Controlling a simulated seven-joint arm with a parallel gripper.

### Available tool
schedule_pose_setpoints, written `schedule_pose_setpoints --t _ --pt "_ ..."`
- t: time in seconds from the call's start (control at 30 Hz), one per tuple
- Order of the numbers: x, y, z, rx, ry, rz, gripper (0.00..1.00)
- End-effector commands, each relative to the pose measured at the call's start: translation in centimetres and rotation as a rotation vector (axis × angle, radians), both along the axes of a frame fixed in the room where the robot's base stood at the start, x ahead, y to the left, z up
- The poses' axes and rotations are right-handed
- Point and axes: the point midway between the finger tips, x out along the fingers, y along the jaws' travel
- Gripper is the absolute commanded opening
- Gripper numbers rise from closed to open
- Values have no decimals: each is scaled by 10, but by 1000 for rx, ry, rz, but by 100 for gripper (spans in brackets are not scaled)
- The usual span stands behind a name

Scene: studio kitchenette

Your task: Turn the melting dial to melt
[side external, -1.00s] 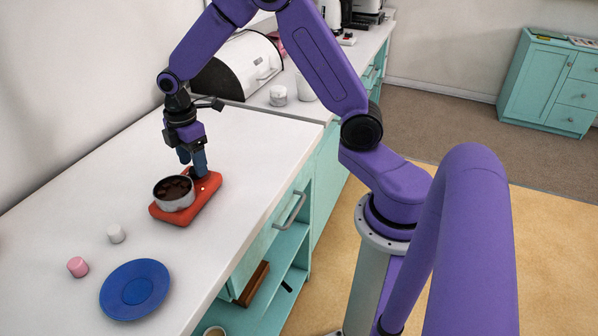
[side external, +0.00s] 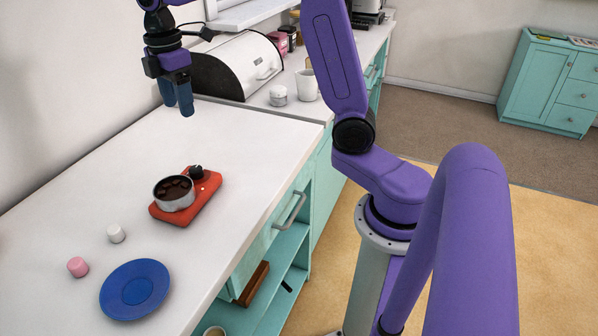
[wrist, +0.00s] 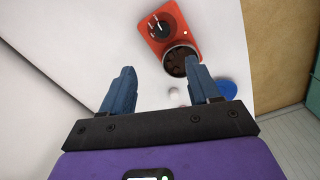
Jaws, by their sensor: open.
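The black melting dial (side external: 196,172) sits on the red melting base (side external: 206,197), at the end away from the blue plate. In the wrist view the dial (wrist: 157,26) shows a pale pointer line, and the base (wrist: 173,14) has pale marks around the dial. The setting it points at is too small to read. A small metal pot (side external: 175,202) with dark chocolate pieces stands on the base beside the dial; it also shows in the wrist view (wrist: 168,53). My gripper (side external: 178,108) is open and empty, high above the counter and well clear of the dial.
A blue plate (side external: 135,289), a white marshmallow-like piece (side external: 116,234) and a pink one (side external: 77,267) lie at the near left. A bread box (side external: 240,68), a mug (side external: 306,85) and a white jar (side external: 278,95) stand behind. The counter around the base is clear.

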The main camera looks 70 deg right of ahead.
Motion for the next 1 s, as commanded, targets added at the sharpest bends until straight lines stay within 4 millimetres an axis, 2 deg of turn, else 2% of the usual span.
schedule_pose_setpoints --t 0.03,0.37,0.7,1.0 --pt "-1 1 6 1 -3 0 61" --pt "-39 28 -4 2 -4 -17 61" --pt "-88 51 -14 5 -8 -41 61" --pt "-134 62 -25 8 -10 -62 61"
